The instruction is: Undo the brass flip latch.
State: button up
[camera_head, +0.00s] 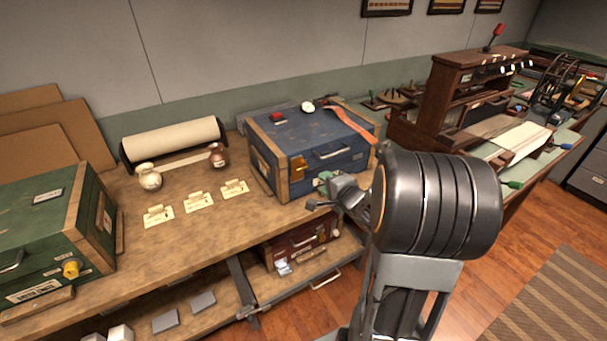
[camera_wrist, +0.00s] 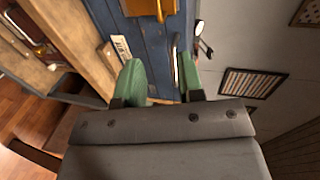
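A blue wooden case (camera_head: 290,140) with tan corner strips stands at the right end of the brown workbench. A brass-coloured latch (camera_head: 299,168) sits on its front face, near the left corner; it looks upright, but its exact position is too small to tell. In the wrist view brass hardware (camera_wrist: 150,7) shows at the top edge, partly cut off, against the blue boards (camera_wrist: 150,38). My gripper (camera_head: 321,190) is in front of the case, right of and slightly below the latch, apart from it. Its green fingers (camera_wrist: 161,76) are spread, with nothing between them.
A metal handle (camera_head: 332,152) is on the case's front, right of the latch. A green case (camera_head: 45,225) with a yellow fitting (camera_head: 71,268) stands at the left. Paper cards (camera_head: 198,202) and small jars (camera_head: 149,177) lie between. A red case (camera_head: 303,241) sits on the lower shelf.

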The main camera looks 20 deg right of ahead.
aim_at(303, 169)
jog(key=x, duration=1.3)
jog(key=shift+w+a+f, duration=0.2)
jog(key=shift+w+f, duration=0.05)
jog(key=shift+w, duration=0.05)
jog(key=c, duration=0.6)
grip_shut()
jog(key=shift+f, duration=0.1)
